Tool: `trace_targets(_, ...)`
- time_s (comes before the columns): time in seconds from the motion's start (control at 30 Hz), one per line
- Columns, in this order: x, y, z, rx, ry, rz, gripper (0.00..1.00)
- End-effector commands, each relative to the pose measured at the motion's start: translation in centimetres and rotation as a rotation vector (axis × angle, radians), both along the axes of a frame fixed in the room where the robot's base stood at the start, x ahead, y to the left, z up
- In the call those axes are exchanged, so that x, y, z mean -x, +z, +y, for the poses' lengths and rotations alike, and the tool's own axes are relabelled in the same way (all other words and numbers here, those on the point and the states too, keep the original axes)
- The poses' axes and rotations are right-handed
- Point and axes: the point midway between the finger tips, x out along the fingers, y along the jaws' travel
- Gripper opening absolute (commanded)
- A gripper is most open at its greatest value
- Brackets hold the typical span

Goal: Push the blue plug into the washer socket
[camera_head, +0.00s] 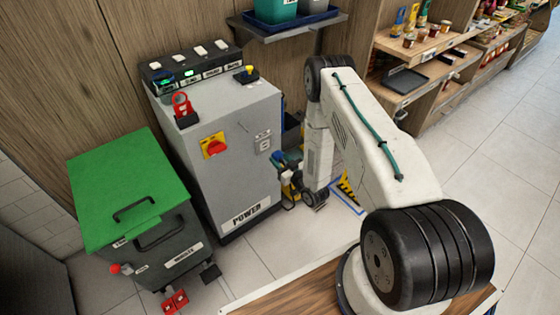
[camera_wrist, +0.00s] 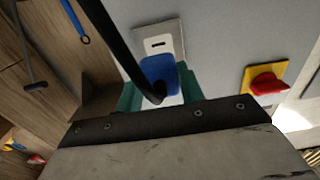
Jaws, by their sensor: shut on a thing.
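The blue plug (camera_wrist: 157,75) sits between the teal fingers of my gripper (camera_wrist: 159,90) in the wrist view, with a black cable (camera_wrist: 118,42) running from it. My gripper is shut on the plug. A pale slotted plate (camera_wrist: 158,42) on the grey panel shows behind the plug, which covers part of it. I cannot tell whether the plug touches the plate. In the head view, my gripper (camera_head: 285,162) is by the right edge of the grey cabinet (camera_head: 222,175), close to a small plate (camera_head: 263,141) on its front. The plug is not clear there.
A red and yellow switch (camera_head: 213,146) is on the cabinet front; it also shows in the wrist view (camera_wrist: 266,81). A green-lidded bin (camera_head: 130,190) stands left of the cabinet. A shelf (camera_head: 290,27) is above right. Open floor lies right of my arm.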

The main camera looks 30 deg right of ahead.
Motion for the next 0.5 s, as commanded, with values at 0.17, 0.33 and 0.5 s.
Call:
trace_targets(0.17,-0.6,0.0,0.1,0.001,0.0,0.0,0.18)
trace_targets(0.33,-1.9,0.0,0.4,0.002,0.002,-0.001,0.18)
trace_targets(0.5,-3.5,0.0,0.7,0.001,0.0,-0.001,0.18)
